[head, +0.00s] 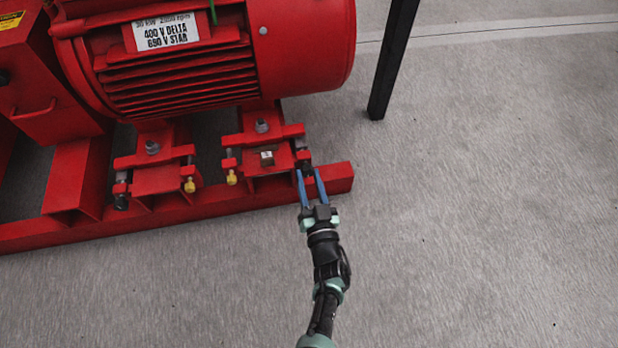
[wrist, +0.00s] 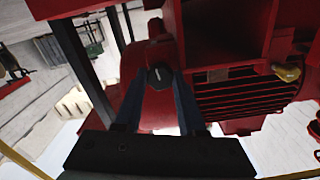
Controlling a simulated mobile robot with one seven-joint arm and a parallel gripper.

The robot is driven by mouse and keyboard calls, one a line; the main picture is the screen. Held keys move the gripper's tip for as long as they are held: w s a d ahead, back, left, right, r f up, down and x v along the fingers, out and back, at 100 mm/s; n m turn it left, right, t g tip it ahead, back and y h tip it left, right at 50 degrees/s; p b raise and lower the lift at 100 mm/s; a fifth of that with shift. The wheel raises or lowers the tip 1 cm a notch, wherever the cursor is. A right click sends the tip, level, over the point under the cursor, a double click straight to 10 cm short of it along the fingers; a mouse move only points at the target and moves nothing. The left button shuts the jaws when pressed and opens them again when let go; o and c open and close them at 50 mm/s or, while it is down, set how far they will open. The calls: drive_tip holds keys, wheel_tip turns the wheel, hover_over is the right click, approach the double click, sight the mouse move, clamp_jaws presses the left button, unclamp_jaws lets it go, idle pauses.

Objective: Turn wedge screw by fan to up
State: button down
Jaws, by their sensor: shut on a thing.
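The wedge screw (wrist: 159,77) by the fan end shows in the wrist view as a dark round head with a light mark on it, set against a red part. My gripper (wrist: 164,80) has its two blue fingers on either side of this head, shut on it. In the head view my gripper (head: 310,171) reaches the right end of the motor's right mount. There the screw is a small dark spot, mostly hidden by the fingertips.
The red motor (head: 190,60) hangs over the mounts. A brass-coloured screw (head: 231,177) sits left on the same mount, and another brass one (head: 190,185) on the left mount. A red base rail (head: 335,178) runs below. A black post (head: 393,60) stands behind right. Floor at right is clear.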

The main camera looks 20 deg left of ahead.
drive_tip(key=shift+c, duration=2.4)
unclamp_jaws()
drive_tip(key=p+v, duration=0.5)
drive_tip(key=v, duration=0.8)
drive_tip(key=shift+p, duration=0.3)
drive_tip(key=shift+w, duration=0.1)
